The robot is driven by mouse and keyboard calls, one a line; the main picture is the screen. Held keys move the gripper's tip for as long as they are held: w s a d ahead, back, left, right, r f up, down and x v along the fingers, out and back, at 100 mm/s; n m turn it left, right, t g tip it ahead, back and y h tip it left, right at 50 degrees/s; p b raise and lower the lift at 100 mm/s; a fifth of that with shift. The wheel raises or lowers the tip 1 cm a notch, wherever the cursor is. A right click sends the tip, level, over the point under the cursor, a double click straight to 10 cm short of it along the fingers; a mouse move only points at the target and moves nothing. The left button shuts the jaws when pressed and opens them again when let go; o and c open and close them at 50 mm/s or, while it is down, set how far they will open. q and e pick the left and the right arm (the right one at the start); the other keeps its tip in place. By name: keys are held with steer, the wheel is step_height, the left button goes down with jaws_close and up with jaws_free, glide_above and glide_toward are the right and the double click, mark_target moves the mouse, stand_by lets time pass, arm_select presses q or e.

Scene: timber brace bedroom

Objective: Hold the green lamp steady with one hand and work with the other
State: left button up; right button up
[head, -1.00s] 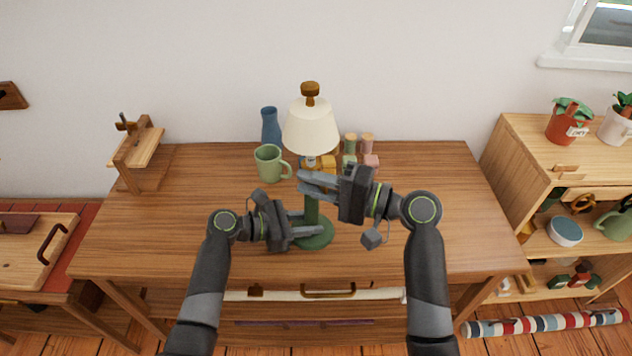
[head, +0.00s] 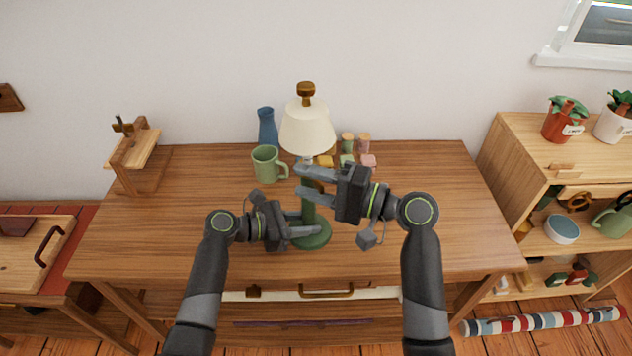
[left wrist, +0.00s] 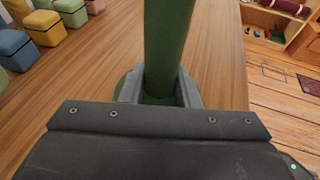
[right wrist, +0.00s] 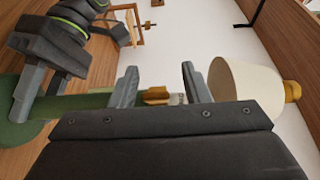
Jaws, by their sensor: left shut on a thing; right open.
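The green lamp stands upright on the wooden table, with a round green base (head: 318,240), a green stem (left wrist: 166,45) and a cream shade (head: 307,127) topped by a brown knob (head: 306,89). My left gripper (head: 304,228) is shut on the lower stem just above the base; its fingers (left wrist: 158,88) flank the stem in the left wrist view. My right gripper (head: 305,180) is open at the upper stem below the shade. In the right wrist view, a brass-coloured part (right wrist: 156,96) of the lamp shows between its open fingers (right wrist: 158,84). Whether they touch it I cannot tell.
A wooden stand (head: 137,160) is at the back left. The table's right side (head: 440,220) is clear. A shelf (head: 520,150) stands to the right.

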steer(key=v, duration=1.2)
steer(key=shift+s, duration=0.15)
steer(key=shift+d, duration=0.15)
steer(key=c, duration=0.4)
steer(key=d, duration=0.2)
steer(key=w+d, duration=0.1)
steer(key=d, duration=0.3)
steer(key=shift+w+d+f, duration=0.1)
steer(key=shift+w+d, duration=0.2)
steer(key=shift+d, duration=0.1)
jaws_close()
steer(key=s+a+x, duration=0.1)
steer(key=s+x, duration=0.1)
steer(key=x, duration=1)
steer(key=shift+s+a, duration=0.2)
steer(key=shift+a, duration=0.1)
